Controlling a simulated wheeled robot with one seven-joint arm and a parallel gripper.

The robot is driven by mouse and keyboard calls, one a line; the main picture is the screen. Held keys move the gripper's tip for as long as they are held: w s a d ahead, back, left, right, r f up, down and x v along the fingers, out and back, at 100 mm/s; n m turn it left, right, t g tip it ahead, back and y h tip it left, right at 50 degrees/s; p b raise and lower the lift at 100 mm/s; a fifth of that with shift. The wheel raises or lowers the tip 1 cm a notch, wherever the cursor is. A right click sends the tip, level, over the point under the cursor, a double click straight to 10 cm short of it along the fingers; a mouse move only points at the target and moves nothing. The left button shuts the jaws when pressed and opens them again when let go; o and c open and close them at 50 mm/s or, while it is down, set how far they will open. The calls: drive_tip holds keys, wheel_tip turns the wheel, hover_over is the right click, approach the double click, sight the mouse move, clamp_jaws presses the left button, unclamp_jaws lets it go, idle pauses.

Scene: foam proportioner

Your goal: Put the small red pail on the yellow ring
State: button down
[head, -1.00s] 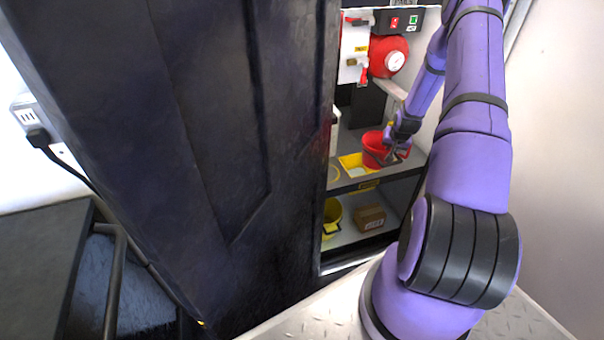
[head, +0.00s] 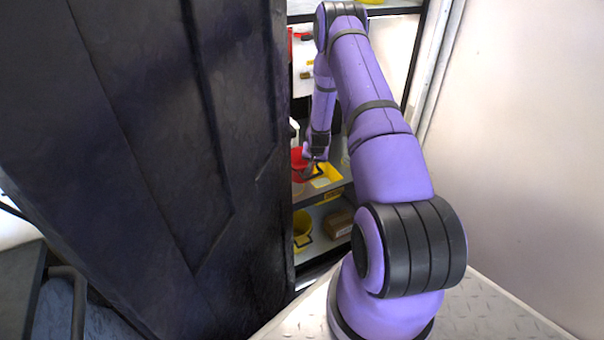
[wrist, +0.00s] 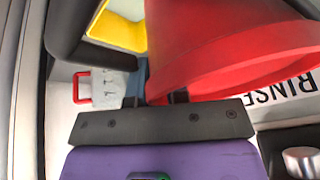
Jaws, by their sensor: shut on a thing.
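The small red pail (head: 297,159) is at the left of the upper shelf in the head view, partly cut off by the dark door and my arm. It fills the upper right of the wrist view (wrist: 225,45), its wide rim near my gripper. My gripper (head: 311,170) is shut on the pail; its jaws show only partly in the wrist view (wrist: 160,98). A thin yellowish curve, probably the yellow ring (head: 298,190), shows just below the pail in the head view, mostly hidden. I cannot tell whether the pail touches it.
A yellow square-edged piece (head: 327,174) lies right of the pail on the shelf. Below stand a yellow bucket (head: 302,228) and a brown box (head: 339,223). The large dark door (head: 170,150) closes off the left. The wrist view shows "RINSE" lettering (wrist: 280,92).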

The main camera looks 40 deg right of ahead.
sight(304, 169)
drive_tip(key=w+a, duration=0.2)
drive_tip(key=w, duration=0.1)
drive_tip(key=shift+a, duration=0.15)
wheel_tip(304, 169, down, 2)
drive_tip(key=shift+w+f, duration=0.1)
drive_tip(key=shift+w, duration=0.05)
drive_tip(key=shift+w+a+f, duration=0.1)
drive_tip(key=shift+f, duration=1.1)
drive_tip(key=shift+w+a+f, duration=0.1)
drive_tip(key=shift+f, duration=1.1)
drive_tip(key=c, duration=1.1)
unclamp_jaws()
drive_tip(key=shift+f, duration=0.1)
drive_tip(key=v, duration=1.2)
drive_tip(key=shift+a, duration=0.1)
